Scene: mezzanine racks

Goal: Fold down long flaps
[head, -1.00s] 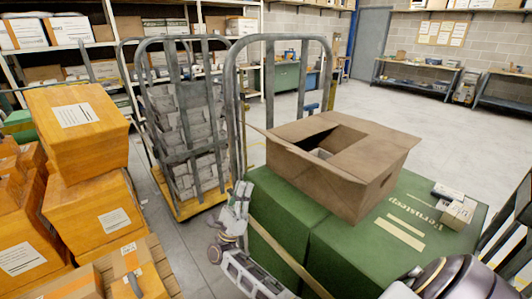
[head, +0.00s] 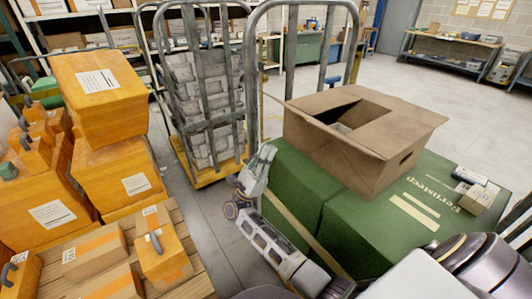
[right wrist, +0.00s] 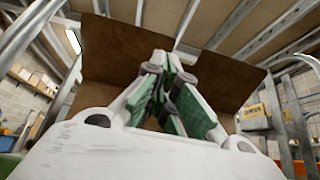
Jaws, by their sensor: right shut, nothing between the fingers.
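The open brown cardboard box (head: 345,158) stands on green crates in the head view. A flat panel (head: 400,120) covers its right part. The dark opening is at the upper left, with a pale item partly visible inside. A thin flap edge (head: 272,97) juts out at the left. My right gripper (head: 265,155) points up, left of the box and apart from it. In the right wrist view its green-padded fingers (right wrist: 160,60) meet at the tips, with nothing between them. Brown cardboard panels (right wrist: 110,50) stand behind them. My left gripper is not in view.
The green crates (head: 390,235) carry small boxes (head: 477,197) at the right. A grey cage trolley (head: 200,90) stands behind my right gripper. Orange boxes (head: 110,180) are stacked at the left. Open floor (head: 420,80) lies behind the box.

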